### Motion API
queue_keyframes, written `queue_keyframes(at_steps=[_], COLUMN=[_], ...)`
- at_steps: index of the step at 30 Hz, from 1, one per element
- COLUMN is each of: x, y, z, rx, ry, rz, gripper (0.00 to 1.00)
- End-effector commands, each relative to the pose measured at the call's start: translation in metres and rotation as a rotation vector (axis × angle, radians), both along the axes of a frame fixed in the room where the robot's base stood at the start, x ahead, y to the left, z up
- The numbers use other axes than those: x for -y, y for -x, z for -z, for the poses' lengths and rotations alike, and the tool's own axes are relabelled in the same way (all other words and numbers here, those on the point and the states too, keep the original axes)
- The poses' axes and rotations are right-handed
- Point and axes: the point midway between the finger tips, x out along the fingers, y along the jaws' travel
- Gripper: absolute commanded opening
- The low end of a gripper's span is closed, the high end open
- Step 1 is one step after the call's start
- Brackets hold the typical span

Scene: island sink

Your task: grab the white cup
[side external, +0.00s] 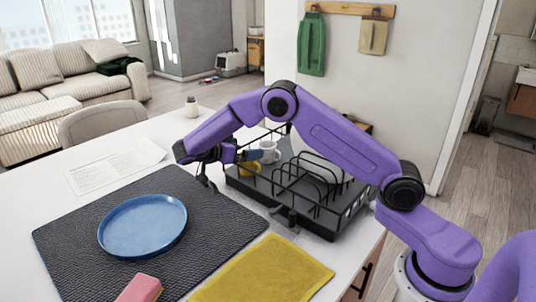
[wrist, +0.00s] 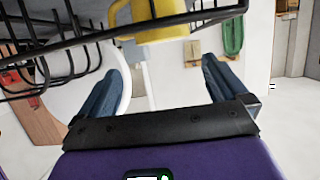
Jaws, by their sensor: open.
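The white cup (side external: 268,152) stands in the black dish rack in the side view, near the rack's back left. My gripper (side external: 248,155) is at the rack's left side, with its blue fingers pointing toward the white cup and close to it. Whether they touch it cannot be told. In the wrist view my gripper (wrist: 162,66) is open, with its two blue fingers apart and nothing clearly held. I cannot clearly make out the white cup there. A yellow cup (side external: 249,168) sits in the rack just below my fingers; it also shows at the top of the wrist view (wrist: 160,24).
The dish rack (side external: 318,222) has black wire sides and holds a white plate (side external: 322,166). A blue plate (side external: 143,226) lies on a dark mat (side external: 223,236). A yellow cloth (side external: 265,272) and pink sponge (side external: 140,288) lie in front. A small bottle (side external: 191,107) stands behind.

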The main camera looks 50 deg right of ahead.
Motion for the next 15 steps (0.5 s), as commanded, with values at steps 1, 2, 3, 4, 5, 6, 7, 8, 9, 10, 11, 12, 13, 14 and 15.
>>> queue_keyframes(at_steps=[1, 2, 3, 4, 5, 6, 7, 8, 9, 10, 11, 12, 13, 14, 15], x=[0.01, 0.015, 0.022, 0.027, 0.031, 0.036, 0.039, 0.042, 0.045, 0.047, 0.048, 0.05, 0.051, 0.053, 0.056], y=[0.001, 0.001, 0.001, 0.001, 0.001, 0.001, 0.001, 0.001, 0.001, 0.001, 0.0, 0.0, 0.0, 0.001, 0.001], z=[0.003, 0.005, 0.008, 0.009, 0.011, 0.013, 0.014, 0.015, 0.016, 0.017, 0.018, 0.018, 0.019, 0.019, 0.02], rx=[-0.002, -0.002, -0.001, -0.001, -0.001, -0.001, -0.001, -0.001, -0.001, -0.001, -0.001, -0.001, -0.001, -0.001, -0.001], ry=[0.001, 0.001, 0.001, 0.001, 0.001, 0.0, 0.0, 0.0, 0.0, 0.0, 0.0, 0.0, -0.001, -0.001, 0.0], rz=[0.003, 0.002, 0.003, 0.002, 0.002, 0.001, 0.001, 0.001, 0.001, 0.0, 0.0, -0.001, -0.001, 0.0, 0.0], gripper=[1.0, 1.0, 1.0, 1.0, 1.0, 1.0, 1.0, 1.0, 1.0, 1.0, 1.0, 1.0, 1.0, 1.0, 1.0])
